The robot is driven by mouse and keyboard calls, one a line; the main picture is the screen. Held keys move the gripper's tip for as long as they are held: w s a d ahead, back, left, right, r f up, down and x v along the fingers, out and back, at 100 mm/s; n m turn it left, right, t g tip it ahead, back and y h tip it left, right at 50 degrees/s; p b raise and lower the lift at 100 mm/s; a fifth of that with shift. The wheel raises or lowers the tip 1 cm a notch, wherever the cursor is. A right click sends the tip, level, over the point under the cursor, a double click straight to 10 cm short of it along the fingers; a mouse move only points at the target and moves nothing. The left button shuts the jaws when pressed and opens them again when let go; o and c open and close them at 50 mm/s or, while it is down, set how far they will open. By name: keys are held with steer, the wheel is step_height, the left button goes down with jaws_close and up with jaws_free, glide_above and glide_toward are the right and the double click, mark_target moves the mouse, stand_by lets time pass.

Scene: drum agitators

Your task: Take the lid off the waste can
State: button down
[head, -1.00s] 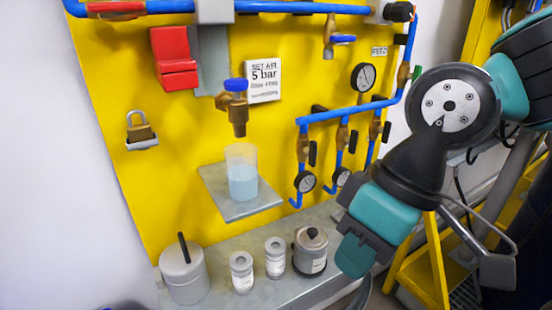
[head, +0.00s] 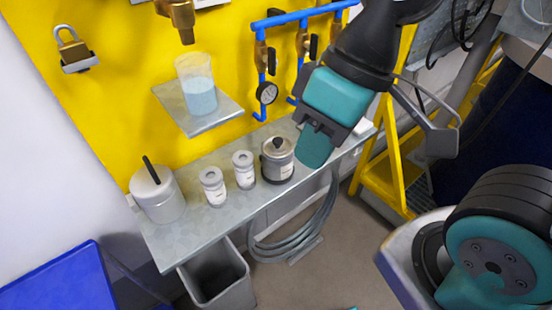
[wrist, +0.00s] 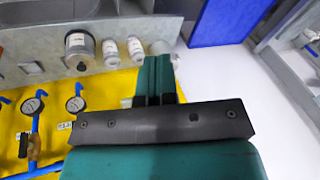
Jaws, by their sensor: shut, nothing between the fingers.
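A grey metal can (head: 277,160) with a white label and a lid topped by a black knob stands upright on the grey shelf (head: 190,228). Its lid is on. It also shows in the wrist view (wrist: 80,45). A second grey pot (head: 158,195) with a dark upright rod on top stands at the shelf's left end. The frames do not show for certain which is the waste can. My gripper (head: 314,148) is shut and empty, just right of the labelled can in the head view, apparently apart from it. In the wrist view its teal fingers (wrist: 154,75) are together.
Two small labelled jars (head: 213,187) (head: 244,169) stand between the pots. A beaker of pale blue liquid (head: 198,85) sits on a small ledge above. Blue pipes with gauges (head: 267,93) are behind. An open bin (head: 218,278) and coiled hose (head: 297,245) are below.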

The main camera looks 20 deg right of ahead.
mark_target(278, 140)
stand_by(0.4)
